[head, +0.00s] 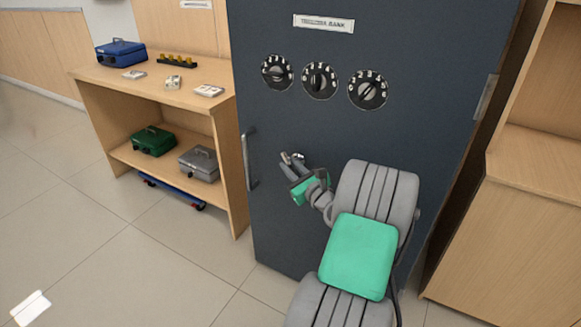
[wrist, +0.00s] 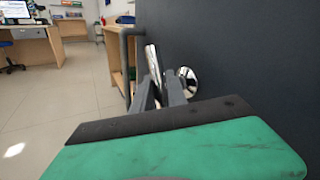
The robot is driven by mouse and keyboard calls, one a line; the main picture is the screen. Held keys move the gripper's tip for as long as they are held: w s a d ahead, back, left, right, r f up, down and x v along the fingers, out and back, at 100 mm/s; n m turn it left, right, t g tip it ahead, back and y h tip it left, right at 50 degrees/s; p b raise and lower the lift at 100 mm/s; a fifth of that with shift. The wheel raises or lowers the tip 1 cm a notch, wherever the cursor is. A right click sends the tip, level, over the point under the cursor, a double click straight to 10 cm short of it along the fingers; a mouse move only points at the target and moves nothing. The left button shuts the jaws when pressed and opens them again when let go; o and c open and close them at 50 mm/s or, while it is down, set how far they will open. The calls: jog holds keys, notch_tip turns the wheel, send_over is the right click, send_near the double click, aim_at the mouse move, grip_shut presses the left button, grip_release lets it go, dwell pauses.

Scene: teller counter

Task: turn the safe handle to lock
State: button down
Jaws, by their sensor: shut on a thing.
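The dark blue-grey safe (head: 400,130) stands upright in the head view with its door shut. Its turning handle (head: 287,158) is a small bright metal lever low on the door, partly hidden by my gripper. In the wrist view, the lever (wrist: 152,62) rises with a slight lean to the left, and a round shiny hub (wrist: 188,77) shows right of it at the door. My gripper (head: 297,168) is at the door, shut on the handle. Its two grey fingers (wrist: 158,86) meet the lever's lower part; the exact contact is partly hidden.
Three number dials (head: 319,80) sit above on the door. A vertical pull bar (head: 249,160) stands left of the handle. A wooden shelf (head: 160,88) with cash boxes is at the left, and a wooden cabinet (head: 520,220) is at the right. The floor at left is mostly clear.

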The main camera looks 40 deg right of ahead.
jog(key=shift+r+p, duration=0.25)
jog(key=shift+p, duration=0.55)
jog(key=g+p, duration=0.1)
jog(key=p, duration=0.4)
jog(key=shift+r+n+g, duration=0.4)
jog(key=n+g+p, duration=0.1)
jog(key=g+p, duration=0.1)
jog(key=p, duration=0.5)
jog(key=shift+a+r, duration=0.1)
jog(key=g+p, duration=0.1)
jog(key=p, duration=0.2)
jog(key=n+g+p, duration=0.1)
jog(key=g+p, duration=0.1)
jog(key=p, duration=0.2)
jog(key=shift+f, duration=0.3)
jog(key=shift+w+f+n+g+h+p, duration=0.15)
jog(key=shift+n+g+p, duration=0.1)
jog(key=shift+g+p, duration=0.35)
jog(key=shift+s+f+n+g+h+p, duration=0.15)
jog(key=shift+n+g+p, duration=0.1)
jog(key=shift+g+p, duration=0.3)
jog(key=shift+f+n+g+p, duration=0.2)
jog(key=shift+n+g+p, duration=0.1)
jog(key=shift+g+p, duration=0.35)
